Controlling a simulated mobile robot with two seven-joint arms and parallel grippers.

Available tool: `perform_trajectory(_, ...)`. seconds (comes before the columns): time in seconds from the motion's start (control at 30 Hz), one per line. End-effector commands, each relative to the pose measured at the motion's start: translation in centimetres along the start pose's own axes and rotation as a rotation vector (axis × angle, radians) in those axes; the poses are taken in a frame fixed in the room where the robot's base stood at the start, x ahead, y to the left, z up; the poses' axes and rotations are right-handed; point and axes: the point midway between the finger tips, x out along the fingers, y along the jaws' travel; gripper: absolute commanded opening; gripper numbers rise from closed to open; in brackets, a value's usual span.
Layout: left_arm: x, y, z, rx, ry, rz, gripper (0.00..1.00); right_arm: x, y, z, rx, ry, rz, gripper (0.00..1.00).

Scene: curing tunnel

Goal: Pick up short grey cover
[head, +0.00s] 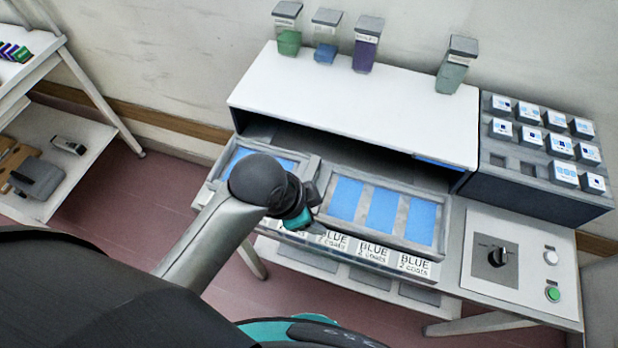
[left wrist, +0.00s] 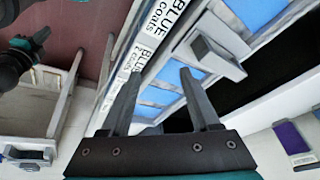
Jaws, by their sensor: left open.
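A short grey piece with a dark square knob, which looks like the short grey cover (left wrist: 212,45), lies across the blue-panelled tray in the left wrist view. In the head view my arm and gripper hide most of that spot. My left gripper (head: 306,207) is over the tray's front edge, near the blue labels. In the left wrist view its two fingers (left wrist: 158,76) are apart with nothing between them, and the grey piece is beyond the right fingertip. A dark and teal part (left wrist: 28,42) at upper left looks like my right gripper; its jaws are unclear.
The tray (head: 392,244) sits at the white tunnel's (head: 350,100) dark opening. Several lidded containers (head: 367,45) stand on top. A rack of small boxes (head: 545,165) and a knob panel (head: 500,255) are at right. A shelf (head: 85,165) stands at left.

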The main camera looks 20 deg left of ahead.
Motion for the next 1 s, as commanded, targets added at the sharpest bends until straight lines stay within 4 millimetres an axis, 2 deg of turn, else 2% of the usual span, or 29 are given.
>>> perform_trajectory(0.03,-0.1,-0.5,-1.3,0.107,0.011,0.010,0.62,-0.1,0.3,0.0,-0.001,0.000,0.004,0.00)
perform_trajectory(0.2,-0.8,-1.1,-5.0,0.554,0.037,0.069,0.62,-0.2,0.6,0.1,-0.002,-0.001,0.008,0.00)
perform_trajectory(0.4,-2.0,-2.6,-7.4,1.090,0.022,0.140,0.62,-0.4,0.6,0.0,-0.001,-0.001,0.008,0.00)
perform_trajectory(0.57,-3.5,-4.7,-8.0,1.485,-0.018,0.214,0.62,-0.6,0.4,-0.1,0.000,0.000,0.005,0.00)
perform_trajectory(0.7,-5.1,-7.3,-7.9,1.784,-0.063,0.299,0.62,-0.6,-0.1,-0.2,0.003,0.001,-0.002,0.00)
perform_trajectory(0.83,-6.7,-9.5,-7.5,1.992,-0.092,0.381,0.62,-0.7,-0.4,-0.2,0.004,0.002,-0.006,0.00)
perform_trajectory(1.0,-8.2,-11.3,-7.1,2.141,-0.103,0.455,0.62,-0.7,-0.4,-0.2,0.004,0.002,-0.005,0.00)
